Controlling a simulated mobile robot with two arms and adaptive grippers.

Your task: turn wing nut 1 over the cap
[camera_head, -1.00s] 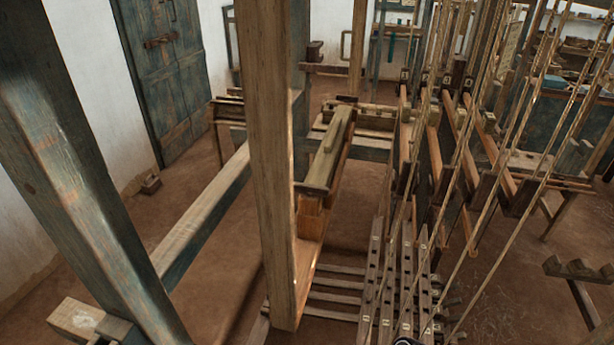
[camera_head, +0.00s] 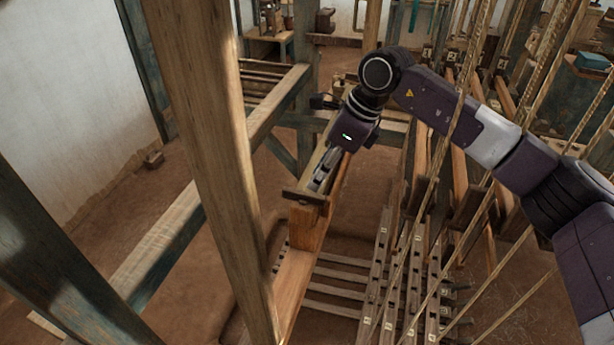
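A long wooden bar, which I take for the cap (camera_head: 309,179), lies on top of an orange-brown wooden frame (camera_head: 307,230) near the middle of the view. A dark crosspiece (camera_head: 304,196) sits at its near end. My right gripper (camera_head: 321,182) points down over this bar, its grey fingers at or just above the near part. I cannot tell whether the fingers touch anything or how far apart they are. Wing nut 1 cannot be made out; the gripper may hide it. My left gripper is not in view.
A thick wooden post (camera_head: 215,150) stands close in front on the left. Taut cords (camera_head: 455,140) hang on the right, and my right arm crosses behind or between some of them. Several slatted treadles (camera_head: 400,285) lie low at the right. Bare floor (camera_head: 195,235) shows on the left.

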